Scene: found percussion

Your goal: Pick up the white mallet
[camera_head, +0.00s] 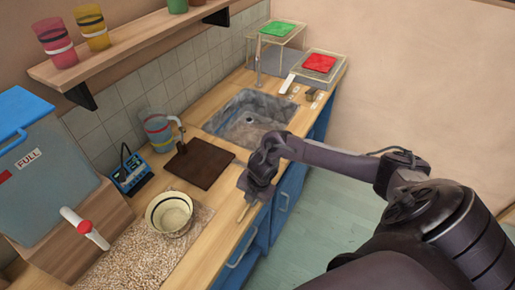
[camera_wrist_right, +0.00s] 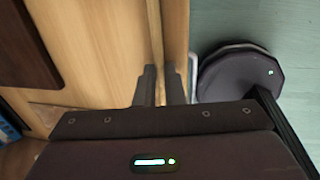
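My right gripper (camera_head: 246,205) points down over the front edge of the wooden counter, right of the dark brown board. In the right wrist view its two fingers (camera_wrist_right: 160,88) are a little apart, with wood showing between them. A pale, stick-like shape (camera_head: 243,213) shows at the fingertips; I cannot tell whether it is a thing or part of the counter. A white, narrow object (camera_head: 287,84) lies at the far side of the sink, well beyond the gripper; it may be the white mallet, but it is too small to be sure. My left gripper is not in view.
A brown board (camera_head: 200,163), a striped bowl (camera_head: 169,213) and a pebbly mat (camera_head: 118,253) lie on the counter. A blue jug (camera_head: 157,131) stands beside the sink (camera_head: 222,123). Stands with a green pad (camera_head: 277,29) and a red pad (camera_head: 320,62) are at the far end.

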